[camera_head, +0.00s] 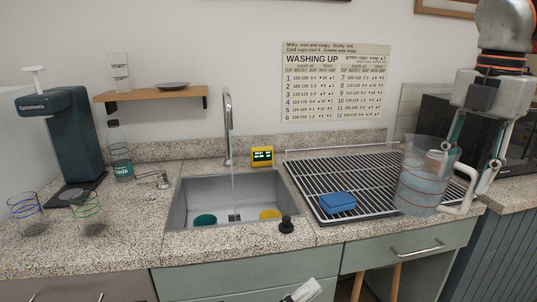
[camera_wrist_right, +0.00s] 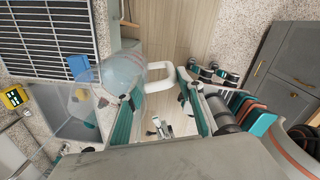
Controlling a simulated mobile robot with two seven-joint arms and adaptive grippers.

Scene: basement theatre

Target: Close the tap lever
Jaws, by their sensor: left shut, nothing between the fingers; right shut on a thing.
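The silver tap (camera_head: 228,130) stands behind the sink (camera_head: 183,205), and a thin stream of water falls from its spout into the basin. A small silver lever-like fitting (camera_head: 155,180) sits on the counter left of the sink; I cannot tell its setting for sure. My right gripper (camera_head: 465,180) is shut on the pale handle of a clear jug (camera_head: 418,182), which holds liquid and is at the drying rack's right end. The jug also shows in the right wrist view (camera_wrist_right: 120,74). My left gripper (camera_head: 303,291) is shut and empty at the bottom edge, low in front of the cabinets, mostly out of view.
A blue sponge (camera_head: 338,202) lies on the drying rack (camera_head: 345,172). A yellow display (camera_head: 262,156) stands behind the sink, and a black knob (camera_head: 287,224) at its front. A soda bottle (camera_head: 120,152), two glasses and a soda maker (camera_head: 65,135) stand left.

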